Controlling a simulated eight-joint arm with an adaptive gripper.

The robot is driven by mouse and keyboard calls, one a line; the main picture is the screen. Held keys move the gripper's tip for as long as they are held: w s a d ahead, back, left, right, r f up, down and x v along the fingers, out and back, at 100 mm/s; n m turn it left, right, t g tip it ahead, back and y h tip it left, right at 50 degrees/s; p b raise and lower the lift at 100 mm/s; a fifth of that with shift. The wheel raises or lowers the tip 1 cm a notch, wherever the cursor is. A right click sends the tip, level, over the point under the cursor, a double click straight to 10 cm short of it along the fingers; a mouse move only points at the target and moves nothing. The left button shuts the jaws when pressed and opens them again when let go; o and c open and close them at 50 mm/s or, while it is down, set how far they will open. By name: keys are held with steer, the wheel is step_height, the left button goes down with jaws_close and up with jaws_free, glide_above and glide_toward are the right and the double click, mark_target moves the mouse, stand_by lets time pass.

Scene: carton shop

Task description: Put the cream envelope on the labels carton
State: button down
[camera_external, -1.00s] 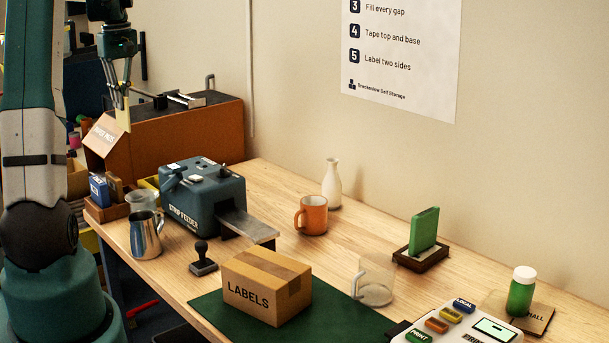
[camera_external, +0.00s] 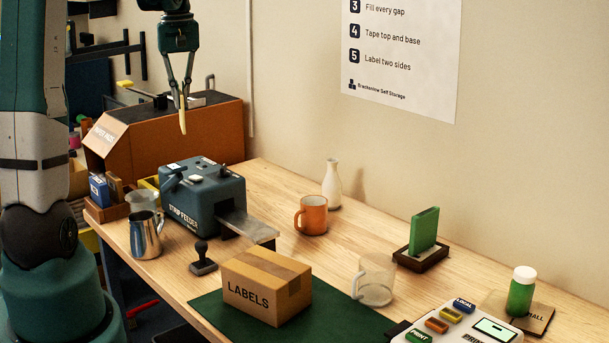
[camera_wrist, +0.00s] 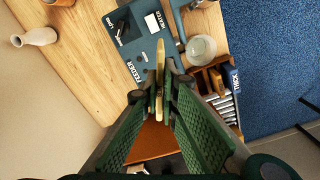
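The labels carton (camera_external: 266,288) is a closed brown box with a tape strip and "LABELS" on its front. It sits on the green mat (camera_external: 222,322) at the table's front. My gripper (camera_external: 181,98) hangs in the air above the strip feeder, left of and well above the carton. It is shut on the thin cream envelope (camera_external: 183,122), which shows nearly edge-on below the fingertips. In the wrist view the envelope (camera_wrist: 160,78) stands on edge between the fingers. The carton is not in the wrist view.
The blue strip feeder (camera_external: 200,195) and an orange-brown paper pads box (camera_external: 175,140) stand below my gripper. A stamp (camera_external: 203,260), an orange mug (camera_external: 312,215), a glass mug (camera_external: 375,285) and a white vase (camera_external: 332,185) stand around the carton, apart from it.

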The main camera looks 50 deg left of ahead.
steer(key=s+d+m, duration=0.2)
steer(key=d+m, duration=0.7)
steer(key=d, duration=2.8)
steer(key=s+d+f+m, duration=0.1)
steer(key=s+d+m, duration=0.15)
steer(key=d, duration=0.35)
steer(key=s+d+f+m, duration=0.1)
steer(key=s+d+m, duration=0.1)
steer(key=s+d, duration=0.25)
steer(key=shift+w+d+f+p, duration=0.1)
steer(key=shift+d+f+p, duration=0.15)
steer(key=shift+f, duration=0.95)
steer(key=shift+w+d+f+p, duration=0.1)
steer(key=shift+f+p, duration=0.1)
steer(key=shift+f, duration=1)
steer(key=shift+f, duration=0.15)
step_height(320, 180, down, 6)
steer(key=shift+f, duration=1.85)
steer(key=shift+f+b, duration=0.15)
steer(key=shift+b, duration=0.15)
